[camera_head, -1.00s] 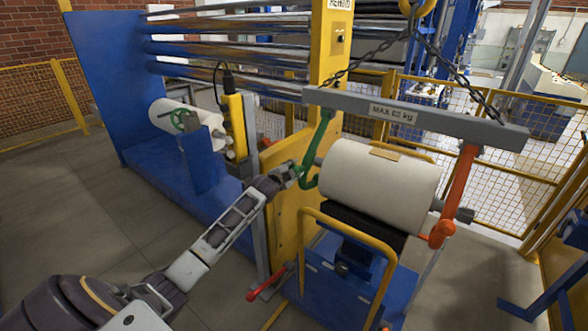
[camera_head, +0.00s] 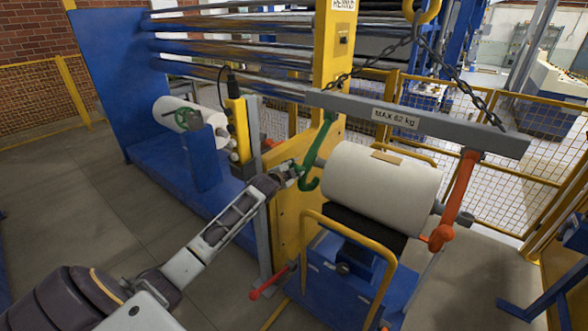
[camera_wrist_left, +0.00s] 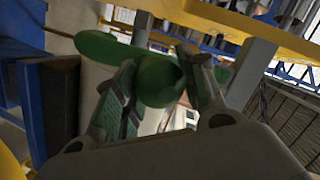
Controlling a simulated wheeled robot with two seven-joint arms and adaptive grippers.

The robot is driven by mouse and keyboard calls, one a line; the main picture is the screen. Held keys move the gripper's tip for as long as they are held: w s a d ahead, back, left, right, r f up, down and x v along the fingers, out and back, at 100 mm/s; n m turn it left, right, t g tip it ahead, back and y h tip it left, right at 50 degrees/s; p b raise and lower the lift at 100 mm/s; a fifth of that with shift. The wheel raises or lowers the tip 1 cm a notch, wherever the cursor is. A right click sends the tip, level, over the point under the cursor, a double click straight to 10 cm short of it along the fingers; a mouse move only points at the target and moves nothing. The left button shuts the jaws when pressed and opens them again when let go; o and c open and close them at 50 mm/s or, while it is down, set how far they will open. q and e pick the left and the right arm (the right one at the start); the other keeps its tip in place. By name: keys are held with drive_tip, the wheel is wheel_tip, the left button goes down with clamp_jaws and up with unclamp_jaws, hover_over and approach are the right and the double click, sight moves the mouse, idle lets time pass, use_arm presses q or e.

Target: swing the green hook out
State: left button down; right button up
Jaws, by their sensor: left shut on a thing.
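The green hook (camera_head: 318,150) hangs from the left part of the grey lifting beam (camera_head: 410,121), which is labelled MAX 62 kg. Its curved lower end is beside the left end of the white film roll (camera_head: 380,188). My left gripper (camera_head: 290,172) is at the hook's lower part, shut on it. In the left wrist view the green hook (camera_wrist_left: 158,80) sits between my two fingers (camera_wrist_left: 168,92). An orange hook (camera_head: 458,195) hangs from the beam's right part by the roll's right shaft end. My right gripper is not in view.
The roll rests above a blue cart (camera_head: 335,275) with a yellow handle (camera_head: 385,255). Chains (camera_head: 455,75) rise from the beam. A yellow column (camera_head: 332,60) stands behind, and a yellow pendant (camera_head: 236,128) hangs left of it. The floor at left is clear.

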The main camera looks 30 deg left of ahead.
use_arm(q)
drive_tip(key=shift+w+r, duration=0.15)
drive_tip(key=shift+r, duration=0.55)
drive_tip(key=c, duration=1)
unclamp_jaws()
drive_tip(key=shift+o, duration=0.9)
drive_tip(key=shift+s+f, duration=0.25)
drive_tip(key=shift+f, duration=0.15)
drive_tip(key=v, duration=1.2)
drive_tip(key=shift+r, duration=0.15)
drive_tip(key=shift+d, duration=0.1)
